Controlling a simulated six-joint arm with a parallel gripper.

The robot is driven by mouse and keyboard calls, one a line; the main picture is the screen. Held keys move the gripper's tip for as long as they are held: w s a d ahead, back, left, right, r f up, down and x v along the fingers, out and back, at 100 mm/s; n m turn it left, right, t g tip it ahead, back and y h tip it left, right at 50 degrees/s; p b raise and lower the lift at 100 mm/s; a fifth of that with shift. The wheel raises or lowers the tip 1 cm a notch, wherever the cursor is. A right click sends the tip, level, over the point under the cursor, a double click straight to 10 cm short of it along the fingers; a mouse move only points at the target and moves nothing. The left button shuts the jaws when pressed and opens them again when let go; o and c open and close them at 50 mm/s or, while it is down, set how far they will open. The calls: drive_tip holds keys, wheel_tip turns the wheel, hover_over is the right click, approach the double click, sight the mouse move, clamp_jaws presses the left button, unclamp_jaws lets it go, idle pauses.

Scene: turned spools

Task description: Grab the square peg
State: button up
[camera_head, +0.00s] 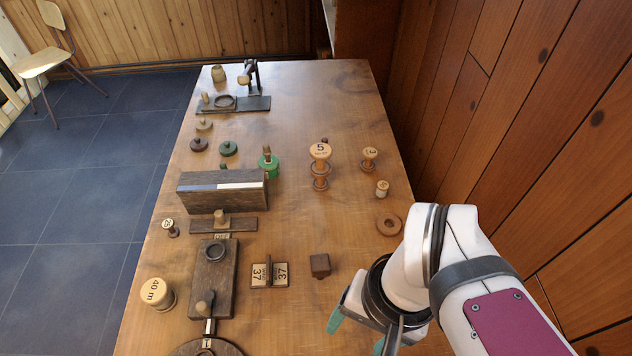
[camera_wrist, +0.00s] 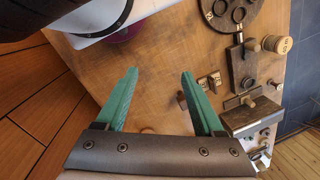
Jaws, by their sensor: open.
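A small dark brown square block (camera_head: 320,265), which looks like the square peg, stands on the wooden table right of the plates marked 37. In the wrist view the block (camera_wrist: 181,99) shows small beside the inner side of the right finger. My gripper (camera_head: 357,334) is at the near right of the table, right of and nearer than the block. In the wrist view its two green fingers (camera_wrist: 160,74) are wide apart with only tabletop between their tips. The gripper is apart from the block and holds nothing.
A wooden ring (camera_head: 388,225) lies behind my gripper. Several spools, such as one marked 5 (camera_head: 320,152), stand farther back. A plank wall (camera_head: 560,150) borders the right side.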

sight(320, 270)
drive_tip(key=shift+o, duration=0.8)
drive_tip(key=w+d+f+m+g+y, duration=0.25)
drive_tip(key=w+m+y, duration=0.3)
drive_tip(key=w, duration=0.55)
drive_tip(key=w+d+f+m+t+y, duration=0.2)
drive_tip(key=w+d+f+m+y, duration=0.4)
drive_tip(key=f, duration=0.4)
drive_tip(key=x, duration=0.5)
drive_tip(key=w+x, duration=0.1)
drive_tip(key=x, duration=1)
drive_tip(key=shift+w+a+r, duration=0.15)
drive_tip(key=shift+w+r, duration=0.05)
drive_tip(key=shift+w, duration=0.15)
clamp_jaws()
